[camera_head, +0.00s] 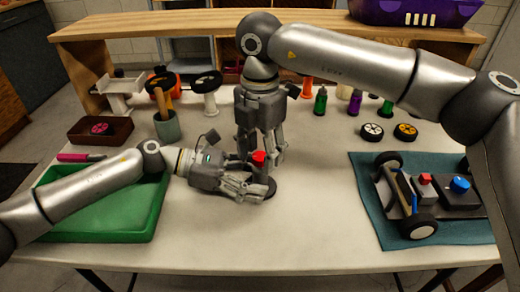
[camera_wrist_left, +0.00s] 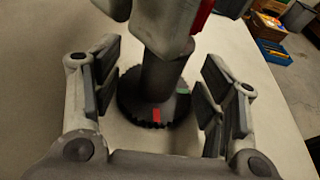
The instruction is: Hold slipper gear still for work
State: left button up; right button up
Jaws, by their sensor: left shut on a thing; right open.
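The slipper gear (camera_wrist_left: 140,108) is a dark toothed disc flat on the white table, with a red mark and a green mark on top and a dark shaft rising from it. In the head view the gear (camera_head: 270,187) is partly hidden by my left gripper (camera_head: 262,188). My left gripper (camera_wrist_left: 155,110) is low at the table, its pads on both sides of the gear, shut on it. My right gripper (camera_head: 262,158) points down just above, open around a red-topped part (camera_head: 258,157); its fingers partly hide this part.
A green tray (camera_head: 125,225) lies under my left arm. A car chassis (camera_head: 430,195) rests on a teal mat (camera_head: 375,225) at right. Wheels, bottles, a cup (camera_head: 167,127) and a brown box (camera_head: 100,130) stand along the back. The front middle is clear.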

aim_at(260, 157)
notch_tip(260, 157, up, 12)
dwell(0.4)
pick_arm(q)
jog(key=o, duration=1)
jog(key=shift+o, duration=0.2)
jog(key=shift+a, duration=0.1)
jog(key=v, duration=1.2)
jog(key=shift+s, duration=0.1)
